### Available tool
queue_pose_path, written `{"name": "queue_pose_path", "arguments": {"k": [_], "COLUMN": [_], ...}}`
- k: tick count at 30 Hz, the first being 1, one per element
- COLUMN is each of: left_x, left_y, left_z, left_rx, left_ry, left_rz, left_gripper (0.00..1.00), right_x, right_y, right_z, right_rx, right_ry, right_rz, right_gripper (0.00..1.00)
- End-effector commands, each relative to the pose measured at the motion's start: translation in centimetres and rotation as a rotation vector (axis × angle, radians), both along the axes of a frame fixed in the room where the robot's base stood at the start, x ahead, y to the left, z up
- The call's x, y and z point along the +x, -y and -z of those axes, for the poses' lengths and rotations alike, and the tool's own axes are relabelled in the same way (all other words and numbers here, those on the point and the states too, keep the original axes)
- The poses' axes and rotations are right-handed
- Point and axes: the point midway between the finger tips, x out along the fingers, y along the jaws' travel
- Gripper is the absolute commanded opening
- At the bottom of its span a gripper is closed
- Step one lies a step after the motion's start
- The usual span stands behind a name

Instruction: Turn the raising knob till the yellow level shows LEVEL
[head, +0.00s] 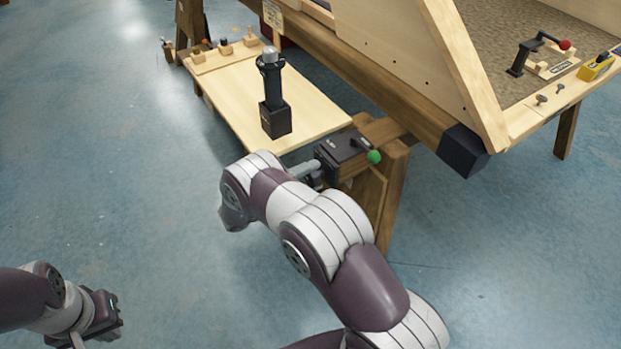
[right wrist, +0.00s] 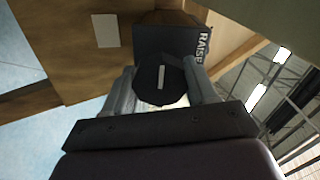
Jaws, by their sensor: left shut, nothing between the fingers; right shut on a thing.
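The raising knob (right wrist: 162,80) is a black round knob with a white mark, on a dark box (right wrist: 170,42) lettered RAISE. The box also shows in the head view (head: 343,147) on a wooden trestle. My right gripper (right wrist: 160,70) has a finger on each side of the knob and is shut on it. In the head view my right gripper (head: 320,168) is partly hidden by its arm. The yellow level (head: 597,67) lies on the bench edge at the far right; its reading is too small to tell. My left gripper (head: 100,315) is shut and empty, low at the left.
A green ball (head: 374,157) sits beside the box. A black post-like tool (head: 273,95) stands on a low wooden board (head: 215,85). A tilted wooden panel (head: 470,75) and a dark beam end (head: 462,152) are at the right. The blue floor at the left is clear.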

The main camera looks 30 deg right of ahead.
Motion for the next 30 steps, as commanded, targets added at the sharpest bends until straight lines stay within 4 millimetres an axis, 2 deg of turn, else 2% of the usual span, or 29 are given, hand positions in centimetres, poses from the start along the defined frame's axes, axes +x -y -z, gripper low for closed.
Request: {"name": "queue_pose_path", "arguments": {"k": [11,26,27,28,30], "left_x": [0.00,0.00,0.00,0.00,0.00], "left_y": [0.00,0.00,0.00,0.00,0.00], "left_z": [0.40,0.40,0.40,0.40,0.40], "left_rx": [0.000,0.000,0.000,0.000,0.000], "left_ry": [0.000,0.000,0.000,0.000,0.000], "left_rz": [0.000,0.000,0.000,0.000,0.000], "left_gripper": [0.00,0.00,0.00,0.00,0.00], "right_x": [0.05,0.11,0.11,0.10,0.09], "right_y": [-0.06,-0.08,-0.07,-0.07,-0.06], "right_z": [0.13,0.03,0.02,0.01,0.00], "right_rx": [0.013,0.014,0.014,0.013,0.013], "right_ry": [0.125,0.141,0.141,0.141,0.140], "right_rz": [-0.003,-0.004,-0.004,-0.004,-0.003], "right_gripper": [0.26,0.26,0.70,0.80,0.81]}}
